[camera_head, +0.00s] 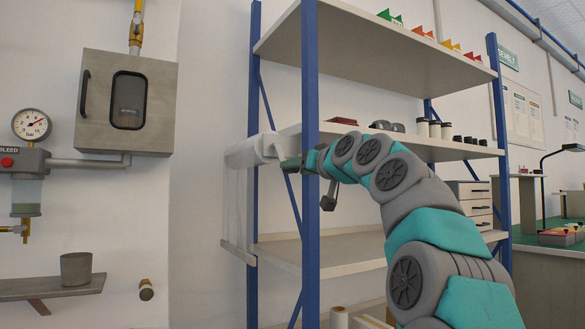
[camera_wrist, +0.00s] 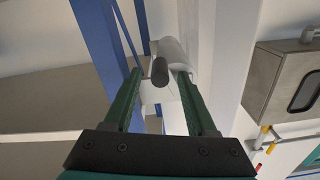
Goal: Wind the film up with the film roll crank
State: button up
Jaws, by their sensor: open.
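The white film roll (camera_head: 252,150) is mounted at the left end of the blue-posted shelf. A translucent film sheet (camera_head: 238,200) hangs from it down to a pale bar (camera_head: 238,253). The crank's dark rounded handle (camera_wrist: 159,71) shows in the wrist view in front of the roll (camera_wrist: 172,48). My gripper (camera_wrist: 159,76) is open, its two dark green fingers on either side of the handle, with visible gaps to both. In the head view my gripper (camera_head: 292,164) is beside the roll's right end.
A blue shelf post (camera_head: 310,240) stands close to my gripper and arm. The middle shelf (camera_head: 440,148) holds jars and dark items. A grey wall cabinet (camera_head: 125,102) and a gauge (camera_head: 31,124) are at left.

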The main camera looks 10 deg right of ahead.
jog(key=shift+x, duration=1.4)
grip_shut()
dwell(0.5)
